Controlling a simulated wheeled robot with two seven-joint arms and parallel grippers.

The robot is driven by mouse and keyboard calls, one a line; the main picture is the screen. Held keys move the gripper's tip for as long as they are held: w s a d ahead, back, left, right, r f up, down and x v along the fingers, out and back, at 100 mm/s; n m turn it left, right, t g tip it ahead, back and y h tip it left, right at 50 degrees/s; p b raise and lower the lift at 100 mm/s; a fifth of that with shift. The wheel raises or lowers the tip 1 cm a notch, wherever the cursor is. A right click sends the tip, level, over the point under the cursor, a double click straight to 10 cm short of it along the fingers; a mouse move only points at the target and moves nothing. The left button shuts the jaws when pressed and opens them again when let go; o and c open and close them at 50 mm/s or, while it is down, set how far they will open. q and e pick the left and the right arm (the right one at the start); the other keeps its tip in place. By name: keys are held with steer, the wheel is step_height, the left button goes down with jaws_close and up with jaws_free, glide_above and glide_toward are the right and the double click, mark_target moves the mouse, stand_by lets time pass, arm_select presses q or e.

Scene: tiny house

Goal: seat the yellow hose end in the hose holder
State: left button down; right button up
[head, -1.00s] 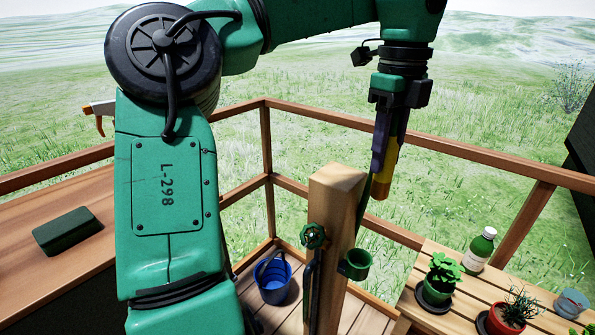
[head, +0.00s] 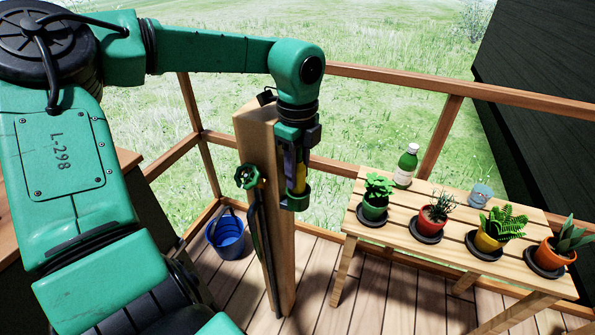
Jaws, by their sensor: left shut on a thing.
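The yellow hose end (head: 300,177) points down, upright, below my left gripper (head: 297,150). The gripper is shut on it, with dark fingers on its sides. The green hose holder (head: 296,200), a small cup on the right side of the wooden post (head: 256,140), is directly under it. The hose end's lower tip is hidden by the holder's front wall and looks to be inside the cup; how deep I cannot tell. My right gripper is out of view.
A green tap (head: 247,176) with a dark hose hanging below it is on the post. A blue bucket (head: 229,238) stands on the deck to the left. A slatted table (head: 400,226) with several potted plants and a green bottle (head: 405,165) is to the right.

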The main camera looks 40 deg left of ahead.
arm_select(q)
steer(key=shift+w, duration=0.1)
steer(key=shift+f, duration=0.15)
steer(key=c, duration=0.9)
jaws_free()
steer(key=o, duration=0.4)
steer(key=shift+r, duration=0.2)
step_height(320, 180, up, 12)
steer(key=shift+p, duration=0.5)
